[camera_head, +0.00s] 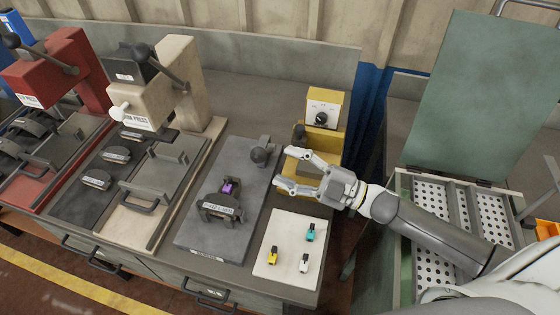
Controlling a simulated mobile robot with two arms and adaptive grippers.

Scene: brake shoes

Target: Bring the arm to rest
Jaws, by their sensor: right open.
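My right gripper (296,171) reaches in from the right and hangs above the bench, between the dark grey plate and the yellow machine. Its two fingers are spread apart with nothing between them. My left gripper does not show in this view. A dark curved brake shoe part (222,206) with a label stands on the dark grey plate (205,238), with a small purple piece (227,187) behind it. Yellow (272,256), teal (310,232) and white (304,263) small pieces sit on a white mat (283,225) in front of the gripper.
A beige press (179,90) and a red press (62,72) stand at the left. A yellow machine (336,148) with a dial stands behind the gripper. An open green case (476,95) with perforated trays lies at right.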

